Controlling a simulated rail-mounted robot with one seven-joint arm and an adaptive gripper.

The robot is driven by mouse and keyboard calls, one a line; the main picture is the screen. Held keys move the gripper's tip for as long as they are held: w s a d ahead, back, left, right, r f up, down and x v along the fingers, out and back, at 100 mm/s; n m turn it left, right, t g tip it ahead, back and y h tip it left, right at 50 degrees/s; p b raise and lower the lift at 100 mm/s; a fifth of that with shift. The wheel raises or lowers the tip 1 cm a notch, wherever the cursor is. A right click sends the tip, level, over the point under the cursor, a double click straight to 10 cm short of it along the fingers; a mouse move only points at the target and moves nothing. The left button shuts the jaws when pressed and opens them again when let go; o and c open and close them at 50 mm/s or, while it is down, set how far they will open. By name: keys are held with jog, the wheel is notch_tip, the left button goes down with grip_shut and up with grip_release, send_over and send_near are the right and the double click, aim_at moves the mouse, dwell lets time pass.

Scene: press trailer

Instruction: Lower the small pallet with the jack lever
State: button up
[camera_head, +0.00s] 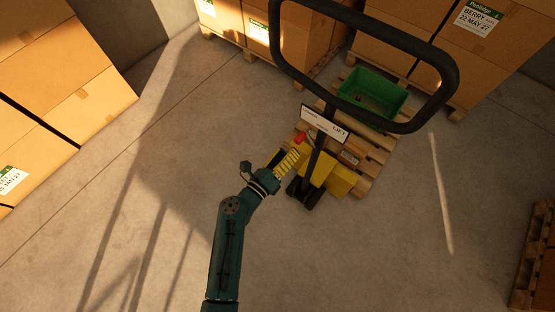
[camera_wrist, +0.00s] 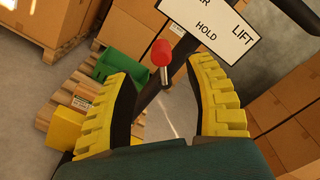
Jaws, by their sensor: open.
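The jack's lever has a red knob (camera_wrist: 162,52) on a short metal stem. It stands between my gripper's yellow fingers in the wrist view, a little beyond the tips, with no contact visible. The red knob also shows in the head view (camera_head: 300,138). My gripper (camera_head: 290,160) is open and empty, just below the knob. A white sign (camera_wrist: 215,27) reading HOLD and LIFT is on the jack's handle post. The yellow pallet jack (camera_head: 337,180) stands at the small wooden pallet (camera_head: 376,150). How high the pallet sits is hard to tell.
A green bin (camera_head: 372,97) rests on the small pallet. The jack's black handle loop (camera_head: 446,75) rises above it. Stacked cartons (camera_head: 70,90) stand at left, with more cartons (camera_head: 490,50) behind. Another pallet (camera_head: 530,260) is at lower right. The concrete floor around my arm is clear.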

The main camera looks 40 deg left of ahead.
jog(key=s, duration=0.5)
jog(key=shift+s+d, duration=0.1)
jog(key=shift+s, duration=0.25)
